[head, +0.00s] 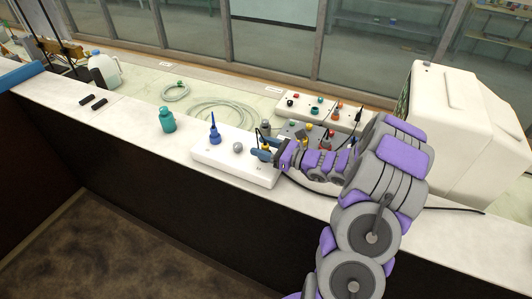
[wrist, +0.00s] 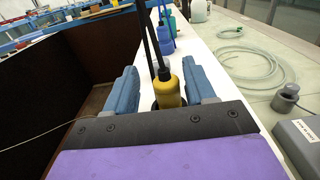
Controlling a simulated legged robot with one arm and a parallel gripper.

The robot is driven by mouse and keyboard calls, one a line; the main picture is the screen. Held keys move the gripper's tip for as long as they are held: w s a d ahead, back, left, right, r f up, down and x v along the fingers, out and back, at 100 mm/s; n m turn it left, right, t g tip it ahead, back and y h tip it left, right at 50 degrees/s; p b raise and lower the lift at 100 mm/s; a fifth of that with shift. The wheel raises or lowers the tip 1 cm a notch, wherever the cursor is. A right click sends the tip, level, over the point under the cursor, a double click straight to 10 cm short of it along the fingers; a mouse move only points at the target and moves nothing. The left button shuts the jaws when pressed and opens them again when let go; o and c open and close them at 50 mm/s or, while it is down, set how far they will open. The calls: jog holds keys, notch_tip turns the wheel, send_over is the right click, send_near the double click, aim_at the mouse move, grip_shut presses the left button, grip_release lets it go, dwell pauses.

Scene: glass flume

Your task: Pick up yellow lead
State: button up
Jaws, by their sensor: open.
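The yellow lead (wrist: 169,88) stands upright between the two blue fingers of my gripper (wrist: 164,90) in the wrist view, with a dark cable rising from its top. A gap shows on each side of it, so the fingers are not closed on it. In the head view my gripper (head: 262,152) is at the right end of a white box (head: 208,154), and the yellow lead (head: 266,148) shows only in part there. The lead's lower end is hidden behind my gripper's body in the wrist view.
A blue lead (head: 214,130) and a grey knob (head: 238,147) stand on the white box. Behind are a coiled hose (head: 225,113), a white panel with coloured terminals (head: 318,109) and a large white instrument (head: 455,120).

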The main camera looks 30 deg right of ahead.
jog(key=shift+a, duration=0.3)
jog(key=shift+c, duration=0.6)
jog(key=shift+d, duration=1)
jog(key=c, duration=0.4)
jog(key=shift+d, duration=0.15)
jog(key=shift+c, duration=1.7)
jog(key=shift+a, duration=0.6)
jog(key=shift+c, duration=0.7)
jog(key=shift+d, duration=0.1)
jog(key=shift+d, duration=0.1)
